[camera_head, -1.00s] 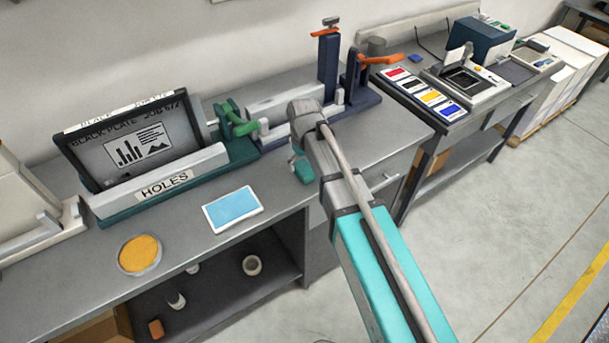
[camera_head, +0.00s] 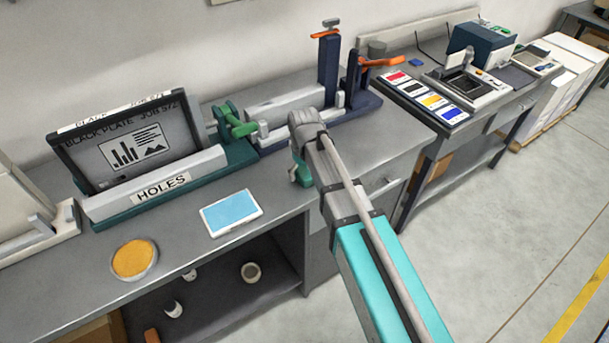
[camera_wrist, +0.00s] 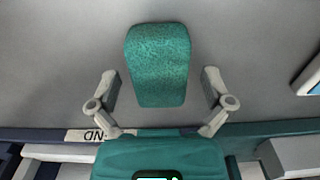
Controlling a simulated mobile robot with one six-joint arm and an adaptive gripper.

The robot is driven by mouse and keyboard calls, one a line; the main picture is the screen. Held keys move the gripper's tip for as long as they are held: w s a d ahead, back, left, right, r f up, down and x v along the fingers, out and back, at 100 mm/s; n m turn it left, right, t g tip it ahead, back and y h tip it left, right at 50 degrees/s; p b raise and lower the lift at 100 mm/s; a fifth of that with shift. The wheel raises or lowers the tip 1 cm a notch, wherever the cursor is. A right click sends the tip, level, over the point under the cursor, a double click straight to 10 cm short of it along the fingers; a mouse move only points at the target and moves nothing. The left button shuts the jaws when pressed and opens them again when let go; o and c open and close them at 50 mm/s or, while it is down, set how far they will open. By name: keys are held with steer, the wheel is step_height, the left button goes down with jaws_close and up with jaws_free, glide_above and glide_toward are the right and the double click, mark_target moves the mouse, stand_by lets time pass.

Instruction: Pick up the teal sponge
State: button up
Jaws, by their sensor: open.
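The teal sponge (camera_wrist: 158,65) is a rounded, speckled block lying on the grey bench top in the wrist view. My gripper (camera_wrist: 160,84) is open, with one pale finger to the left of the sponge and one to the right. Gaps of grey bench show between the sponge and both fingers. Nothing is held. In the head view my gripper (camera_head: 301,172) is a small teal shape below the end of my arm, at the bench's front part. I cannot make out the sponge separately there.
A blue-screened white tablet (camera_head: 231,213) and a round orange-yellow dish (camera_head: 134,259) lie left along the bench (camera_head: 60,285). Behind are a black plate stand (camera_head: 130,140) marked HOLES and a green-handled clamp fixture (camera_head: 235,123). A second bench holds ink cards (camera_head: 425,96).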

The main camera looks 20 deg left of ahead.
steer(key=c, duration=1)
steer(key=shift+r, duration=0.2)
steer(key=shift+r+p, duration=0.75)
steer(key=shift+p, duration=0.15)
steer(key=s+d+r+p, duration=0.7)
steer(key=s+r+p, duration=0.4)
steer(key=s, duration=0.1)
steer(key=shift+d, duration=0.15)
